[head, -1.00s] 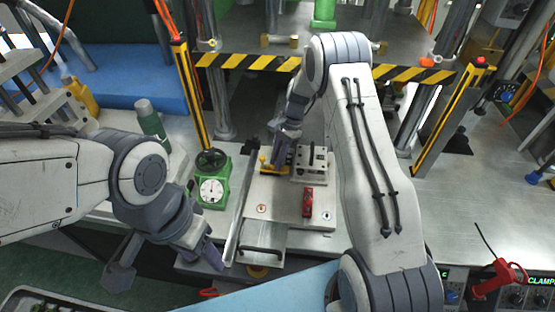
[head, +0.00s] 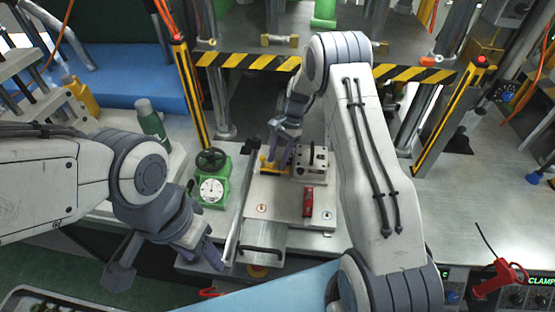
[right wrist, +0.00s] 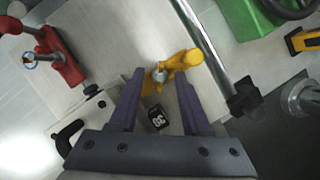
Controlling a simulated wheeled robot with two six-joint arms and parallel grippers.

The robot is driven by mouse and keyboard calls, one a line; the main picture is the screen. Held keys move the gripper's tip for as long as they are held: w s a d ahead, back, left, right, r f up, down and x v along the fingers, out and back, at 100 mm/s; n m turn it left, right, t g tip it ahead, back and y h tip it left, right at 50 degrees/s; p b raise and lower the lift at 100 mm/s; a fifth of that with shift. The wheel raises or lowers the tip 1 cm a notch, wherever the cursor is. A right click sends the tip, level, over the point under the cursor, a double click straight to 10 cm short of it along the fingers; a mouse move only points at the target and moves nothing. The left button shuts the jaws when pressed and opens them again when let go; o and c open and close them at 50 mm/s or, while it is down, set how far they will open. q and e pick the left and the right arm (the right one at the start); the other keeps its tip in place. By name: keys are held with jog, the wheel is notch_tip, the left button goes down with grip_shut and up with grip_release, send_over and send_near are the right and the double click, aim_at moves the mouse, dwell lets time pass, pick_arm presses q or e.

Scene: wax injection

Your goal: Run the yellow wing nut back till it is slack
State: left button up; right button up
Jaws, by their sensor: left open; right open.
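The yellow wing nut (head: 268,165) is on the fixture plate (head: 280,208), at the left of a small metal block. In the right wrist view the wing nut (right wrist: 178,64) has a rounded yellow lobe to the right and a round metal stud end at its middle. My right gripper (head: 281,154) is open over it, pointing down. In the right wrist view the tips of my right gripper (right wrist: 160,77) are on either side of the stud; contact cannot be told. My left gripper (head: 210,252) is open and empty, at the plate's front left.
A red clamp (head: 308,201) and a metal block (head: 310,164) with a black handle stand on the plate. A green dial gauge (head: 212,188) with a handwheel is left of a long metal rail (head: 240,205). Striped bars (head: 240,62) cross behind.

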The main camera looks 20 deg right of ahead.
jog(key=b+v, duration=0.2)
jog(key=v, duration=0.8)
jog(key=shift+s, duration=0.1)
